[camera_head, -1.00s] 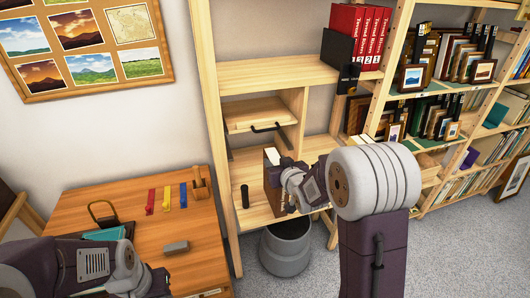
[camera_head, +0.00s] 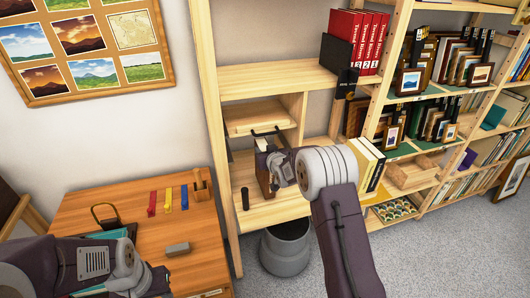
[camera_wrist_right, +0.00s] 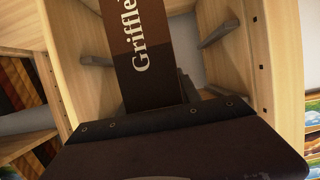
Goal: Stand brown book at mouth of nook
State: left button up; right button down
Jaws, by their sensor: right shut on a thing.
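The brown book (camera_head: 263,177) stands roughly upright in my right gripper (camera_head: 275,163), in front of the wooden nook (camera_head: 289,107) on the lower shelf. In the right wrist view, the brown book (camera_wrist_right: 148,60) shows its dark and lighter brown cover with white "Griffle" lettering, and the nook's walls rise on both sides. I cannot tell whether the book's bottom touches the shelf board. My left gripper (camera_head: 125,270) is over the desk at lower left; its fingertips are not clear.
A small black cylinder (camera_head: 245,197) stands on the shelf board left of the book. Yellow and white books (camera_head: 371,163) and a wooden tray (camera_head: 410,174) are to the right. Red binders (camera_head: 358,40) stand above. A grey bin (camera_head: 286,248) is below the board.

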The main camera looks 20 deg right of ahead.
jog(key=shift+w+f, duration=0.1)
jog(key=shift+f, duration=0.35)
jog(key=c, duration=0.8)
grip_release()
jog(key=shift+f, duration=0.1)
jog(key=shift+c, duration=0.2)
jog(key=b+v, duration=0.1)
jog(key=v, duration=1.1)
